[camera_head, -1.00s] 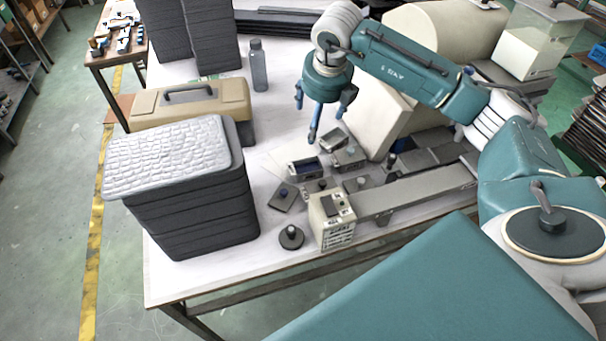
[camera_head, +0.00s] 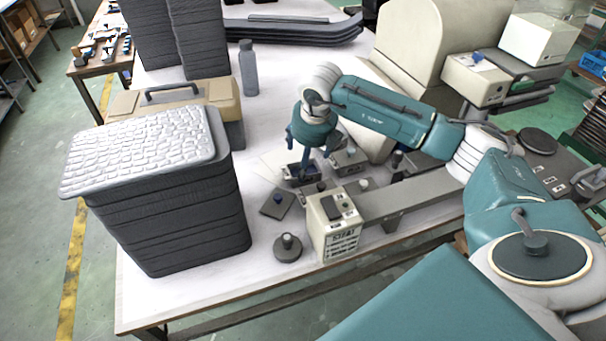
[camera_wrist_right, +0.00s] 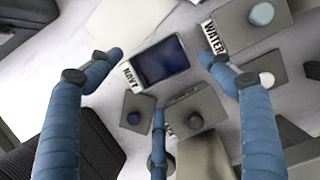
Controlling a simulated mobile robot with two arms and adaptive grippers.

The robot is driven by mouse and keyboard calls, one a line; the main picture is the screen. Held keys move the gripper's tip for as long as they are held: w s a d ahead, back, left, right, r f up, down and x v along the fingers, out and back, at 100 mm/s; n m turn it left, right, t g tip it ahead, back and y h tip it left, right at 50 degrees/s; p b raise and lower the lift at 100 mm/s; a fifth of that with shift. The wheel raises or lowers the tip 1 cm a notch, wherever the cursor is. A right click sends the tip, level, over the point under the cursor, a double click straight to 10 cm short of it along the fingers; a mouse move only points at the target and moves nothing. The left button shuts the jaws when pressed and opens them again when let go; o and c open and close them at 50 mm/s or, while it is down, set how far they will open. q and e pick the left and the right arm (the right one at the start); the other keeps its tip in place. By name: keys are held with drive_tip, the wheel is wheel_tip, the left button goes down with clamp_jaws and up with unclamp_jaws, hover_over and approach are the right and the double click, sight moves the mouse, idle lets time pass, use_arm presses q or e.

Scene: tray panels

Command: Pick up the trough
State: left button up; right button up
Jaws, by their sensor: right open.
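A small grey trough (camera_wrist_right: 161,62) with dark blue contents and a label reading NAVY lies on the white table. In the head view the trough (camera_head: 299,178) is partly hidden by my right gripper. My right gripper (camera_head: 305,165) points down just above it. In the right wrist view the blue fingers of the right gripper (camera_wrist_right: 160,70) are spread open around the trough, with two tips near its left and right sides and a third finger below. I cannot tell whether any finger touches it. My left gripper is not in view.
A grey block labelled WATER (camera_wrist_right: 250,25) sits close to the right of the trough. Dark plates with knobs (camera_wrist_right: 136,112) lie close by. A beige control box (camera_head: 334,222), a round knobbed base (camera_head: 288,248) and a tall stack of dark trays (camera_head: 170,215) stand around.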

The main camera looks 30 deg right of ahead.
drive_tip(key=shift+p+x, duration=0.8)
drive_tip(key=shift+x, duration=1.95)
drive_tip(key=shift+r, duration=0.1)
drive_tip(key=c, duration=1.2)
drive_tip(key=shift+c, duration=1)
drive_tip(key=shift+r, duration=0.1)
